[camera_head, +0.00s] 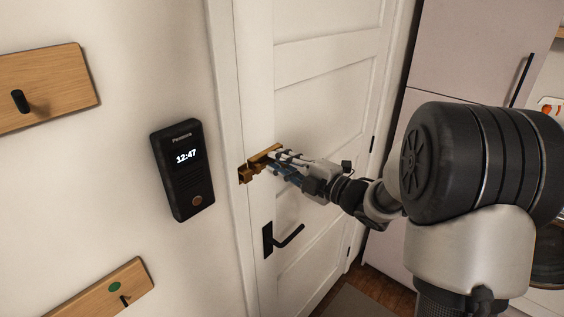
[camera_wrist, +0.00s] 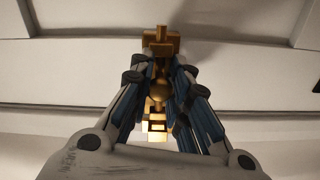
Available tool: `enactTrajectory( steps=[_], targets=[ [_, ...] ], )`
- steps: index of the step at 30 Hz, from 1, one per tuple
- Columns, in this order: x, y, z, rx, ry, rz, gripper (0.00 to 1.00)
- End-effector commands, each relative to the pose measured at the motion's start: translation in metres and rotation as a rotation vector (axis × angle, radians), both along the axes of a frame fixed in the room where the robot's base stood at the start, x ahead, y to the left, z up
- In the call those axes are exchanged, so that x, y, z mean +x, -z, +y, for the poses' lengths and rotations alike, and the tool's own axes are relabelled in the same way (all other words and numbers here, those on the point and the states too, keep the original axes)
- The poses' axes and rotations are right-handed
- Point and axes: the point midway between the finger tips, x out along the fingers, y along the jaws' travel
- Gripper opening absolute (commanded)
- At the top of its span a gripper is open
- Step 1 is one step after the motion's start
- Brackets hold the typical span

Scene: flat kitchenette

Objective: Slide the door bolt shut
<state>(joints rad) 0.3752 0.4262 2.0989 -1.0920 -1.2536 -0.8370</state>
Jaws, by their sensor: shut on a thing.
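The brass door bolt (camera_head: 262,160) is on the white door (camera_head: 320,100), above the black handle, at the door's left edge. A brass piece (camera_head: 245,174) sits at the door frame at the bolt's left end. My gripper (camera_head: 277,162) is at the bolt, its fingers shut on the bolt's knob. In the wrist view the round brass knob (camera_wrist: 158,91) lies between the fingers of my gripper (camera_wrist: 160,95). The fingers hide part of the bolt, and I cannot tell how far the bar reaches into the frame piece.
A black door handle (camera_head: 283,238) is below the bolt. A black wall panel (camera_head: 182,170) showing 12:47 and two wooden hook boards (camera_head: 45,85) are on the left wall. A tall pale cabinet (camera_head: 465,50) stands right of the door.

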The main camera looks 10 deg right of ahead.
Motion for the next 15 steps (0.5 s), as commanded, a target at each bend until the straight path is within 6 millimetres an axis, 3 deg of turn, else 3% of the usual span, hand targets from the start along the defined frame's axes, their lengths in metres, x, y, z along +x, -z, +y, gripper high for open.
enactTrajectory(
  steps=[9, 15],
  targets=[
    [-0.019, 0.002, 0.027, 0.004, -0.002, -0.002, 0.00],
    [-0.023, 0.000, 0.033, 0.003, -0.003, 0.001, 0.00]
  ],
)
